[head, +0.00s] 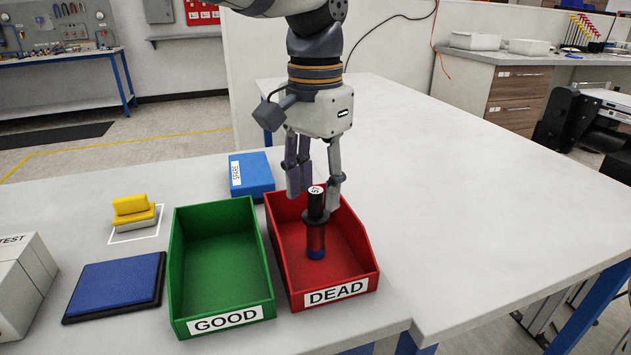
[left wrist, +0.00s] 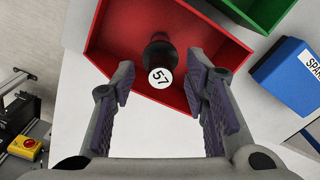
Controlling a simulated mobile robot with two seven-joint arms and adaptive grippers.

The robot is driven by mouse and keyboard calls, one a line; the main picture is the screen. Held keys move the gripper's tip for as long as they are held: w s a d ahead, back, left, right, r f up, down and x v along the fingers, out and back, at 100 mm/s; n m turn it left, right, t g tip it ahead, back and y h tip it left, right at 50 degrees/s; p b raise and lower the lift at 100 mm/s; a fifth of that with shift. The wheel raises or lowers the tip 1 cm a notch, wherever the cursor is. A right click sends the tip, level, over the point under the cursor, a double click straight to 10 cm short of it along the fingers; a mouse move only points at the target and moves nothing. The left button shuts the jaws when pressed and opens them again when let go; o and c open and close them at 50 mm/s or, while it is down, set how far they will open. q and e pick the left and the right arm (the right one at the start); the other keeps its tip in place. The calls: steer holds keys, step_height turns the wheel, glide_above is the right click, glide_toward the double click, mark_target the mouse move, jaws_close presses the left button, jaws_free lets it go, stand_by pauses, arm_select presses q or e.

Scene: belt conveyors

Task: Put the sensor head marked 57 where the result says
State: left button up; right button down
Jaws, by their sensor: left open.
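The sensor head marked 57 (head: 316,222) is a dark cylinder with a white numbered top and a blue lower end. It stands upright, or nearly so, in the red bin labelled DEAD (head: 365,265). In the left wrist view its 57 cap (left wrist: 160,77) shows between the spread fingers. My left gripper (head: 318,196) is open above the bin, its fingers apart on either side of the sensor head's top. I cannot tell whether a finger touches it. The green bin labelled GOOD (head: 178,280) is empty and stands left of the red bin. My right gripper is not in view.
A blue box labelled SPARE (head: 255,172) stands behind the bins. A blue pad (head: 115,287), a yellow-topped block (head: 134,210) and a grey TEST unit (head: 18,285) are to the left. The white table is clear to the right.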

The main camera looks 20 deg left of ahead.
arm_select(q)
step_height(320, 180, up, 12)
stand_by(0.3)
stand_by(0.4)
